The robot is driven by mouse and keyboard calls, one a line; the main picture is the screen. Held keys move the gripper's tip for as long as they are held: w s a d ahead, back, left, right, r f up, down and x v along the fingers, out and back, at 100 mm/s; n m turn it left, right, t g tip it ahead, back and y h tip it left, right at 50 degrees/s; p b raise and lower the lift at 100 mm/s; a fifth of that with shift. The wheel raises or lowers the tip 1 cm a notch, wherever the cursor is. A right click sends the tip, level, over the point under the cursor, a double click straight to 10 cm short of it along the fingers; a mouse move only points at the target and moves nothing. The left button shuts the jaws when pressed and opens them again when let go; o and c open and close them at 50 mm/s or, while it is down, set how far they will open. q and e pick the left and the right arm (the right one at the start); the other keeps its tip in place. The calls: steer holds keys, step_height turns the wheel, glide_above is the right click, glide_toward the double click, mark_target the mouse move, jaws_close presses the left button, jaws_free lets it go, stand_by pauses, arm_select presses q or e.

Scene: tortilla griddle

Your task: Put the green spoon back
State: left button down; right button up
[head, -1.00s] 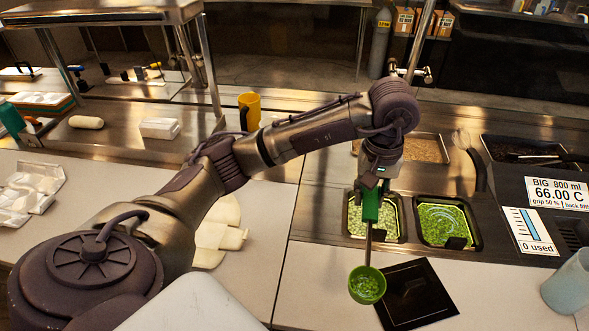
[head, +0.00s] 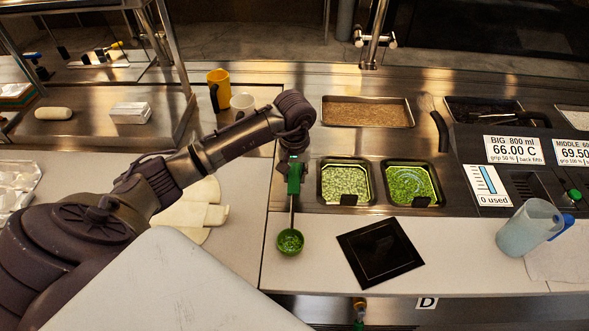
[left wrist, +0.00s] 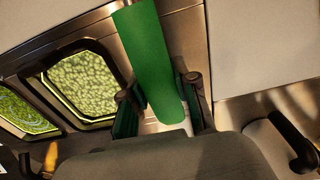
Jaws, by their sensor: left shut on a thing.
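The green spoon (head: 290,240) is a ladle with a green handle, a metal shaft and a green bowl with chopped green bits in it. My left gripper (head: 292,166) is shut on its handle, and the spoon hangs upright with its bowl over the white counter, left of the black square. In the left wrist view the green handle (left wrist: 150,60) stands between the fingers of my left gripper (left wrist: 160,100). Two sunken pans lie to the right: one with pale green pieces (head: 345,182), one with brighter green filling (head: 410,184). My right gripper is not in view.
A black square plate (head: 380,252) lies on the counter front. A clear jug (head: 528,228) stands at the right. A tray of brown filling (head: 366,112) lies behind the pans. White flat pieces (head: 190,213) lie left of the spoon. A yellow mug (head: 219,88) stands behind.

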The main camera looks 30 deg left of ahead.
arm_select(q)
steer(key=shift+f, duration=0.15)
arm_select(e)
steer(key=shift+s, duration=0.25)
arm_select(q)
steer(key=shift+f+b, duration=0.25)
steer(key=shift+b, duration=0.1)
steer(key=c, duration=0.9)
jaws_free()
steer(key=shift+r, duration=0.1)
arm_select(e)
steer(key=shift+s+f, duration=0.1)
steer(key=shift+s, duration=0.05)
